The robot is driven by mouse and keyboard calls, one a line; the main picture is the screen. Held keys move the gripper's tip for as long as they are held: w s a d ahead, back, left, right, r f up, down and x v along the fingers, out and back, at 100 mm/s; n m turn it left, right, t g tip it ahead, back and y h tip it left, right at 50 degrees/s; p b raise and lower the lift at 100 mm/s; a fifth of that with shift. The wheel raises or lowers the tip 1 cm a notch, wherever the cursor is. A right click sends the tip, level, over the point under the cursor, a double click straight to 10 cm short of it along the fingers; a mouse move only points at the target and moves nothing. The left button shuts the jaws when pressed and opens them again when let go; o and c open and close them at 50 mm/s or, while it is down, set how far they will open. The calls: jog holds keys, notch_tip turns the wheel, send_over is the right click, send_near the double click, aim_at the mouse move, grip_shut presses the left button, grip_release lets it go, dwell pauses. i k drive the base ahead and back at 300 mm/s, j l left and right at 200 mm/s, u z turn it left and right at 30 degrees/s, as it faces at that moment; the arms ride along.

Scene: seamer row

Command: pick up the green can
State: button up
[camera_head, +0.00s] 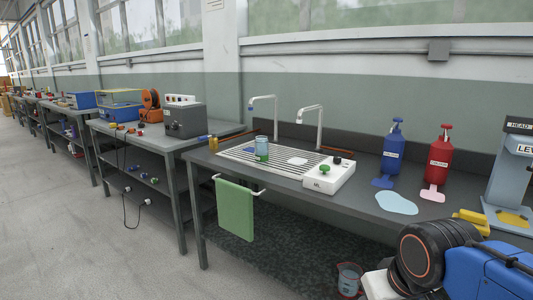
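A small teal-green cylinder (262,147), the only green can-like thing in view, stands upright on the slotted metal drain panel (299,166) of the near bench. It is too small to tell whether it is a can or a cup. Part of my arm, with a black joint and a blue link, fills the lower right corner, well apart from the cylinder. My gripper is not in view.
Two tall white taps (320,128) rise behind the panel. A white box with a green knob (325,169) sits at its right. A blue bottle (392,150) and a red bottle (437,163) stand further right. A green towel (235,210) hangs in front. Open floor (110,240) lies left.

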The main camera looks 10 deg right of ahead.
aim_at(262, 142)
jog(key=i+j, duration=0.1)
jog(key=j, duration=0.2)
jog(key=i+j, duration=0.1)
jog(key=j, duration=0.25)
jog(key=i+j+z, duration=0.25)
jog(key=j, duration=0.2)
jog(key=j+z, duration=0.25)
jog(key=j, duration=0.15)
jog(key=j+z, duration=0.25)
jog(key=j, duration=0.25)
